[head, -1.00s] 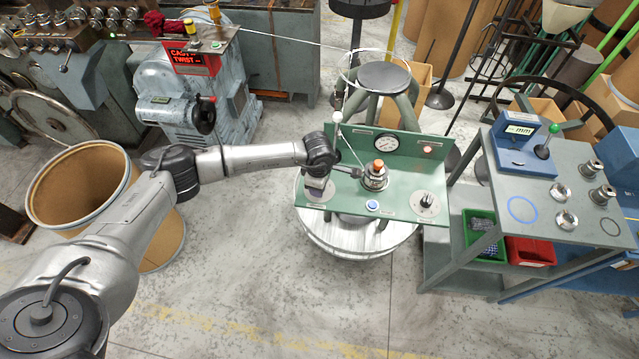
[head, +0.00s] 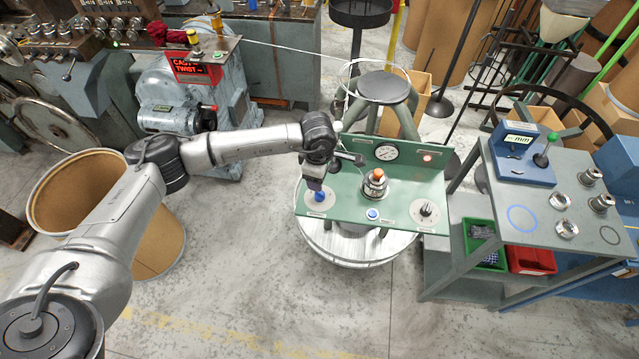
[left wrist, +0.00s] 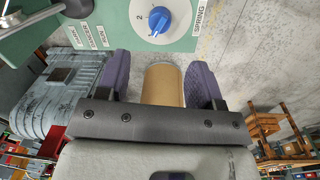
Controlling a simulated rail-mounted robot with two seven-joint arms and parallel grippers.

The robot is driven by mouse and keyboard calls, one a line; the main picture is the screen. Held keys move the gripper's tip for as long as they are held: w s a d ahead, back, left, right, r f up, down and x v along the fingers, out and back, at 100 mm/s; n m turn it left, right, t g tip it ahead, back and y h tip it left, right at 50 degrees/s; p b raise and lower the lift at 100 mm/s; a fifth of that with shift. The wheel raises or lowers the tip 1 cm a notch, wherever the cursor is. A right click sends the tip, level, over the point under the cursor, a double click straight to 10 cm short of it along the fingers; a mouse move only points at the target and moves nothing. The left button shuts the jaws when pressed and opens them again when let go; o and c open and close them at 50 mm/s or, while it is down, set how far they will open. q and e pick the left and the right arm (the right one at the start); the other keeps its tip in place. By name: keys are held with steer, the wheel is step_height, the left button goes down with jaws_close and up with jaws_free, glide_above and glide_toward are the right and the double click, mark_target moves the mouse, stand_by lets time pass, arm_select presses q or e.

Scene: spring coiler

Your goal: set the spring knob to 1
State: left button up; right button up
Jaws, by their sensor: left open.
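The spring knob is blue and sits on a round pale dial at the left end of the green panel (head: 345,208). In the head view the knob (head: 319,196) shows just below my left gripper (head: 315,183). In the left wrist view the blue knob (left wrist: 159,20) is beyond the fingertips, beside a "SPRING" label (left wrist: 199,18) and a "2" mark. My left gripper (left wrist: 159,68) is open, with nothing between its dark purple fingers; it looks apart from the knob. The knob's exact setting is too small to tell. My right gripper is not in view.
The panel also carries a second dial with a black knob (head: 426,209), a blue button (head: 372,214), an orange-topped metal part (head: 376,185) and a gauge (head: 386,151). A grey cart (head: 585,225) stands to the right. A cardboard drum (head: 150,235) is at left.

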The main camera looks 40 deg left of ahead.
arm_select(q)
steer(key=shift+s+r, duration=0.1)
steer(key=shift+r, duration=1.9)
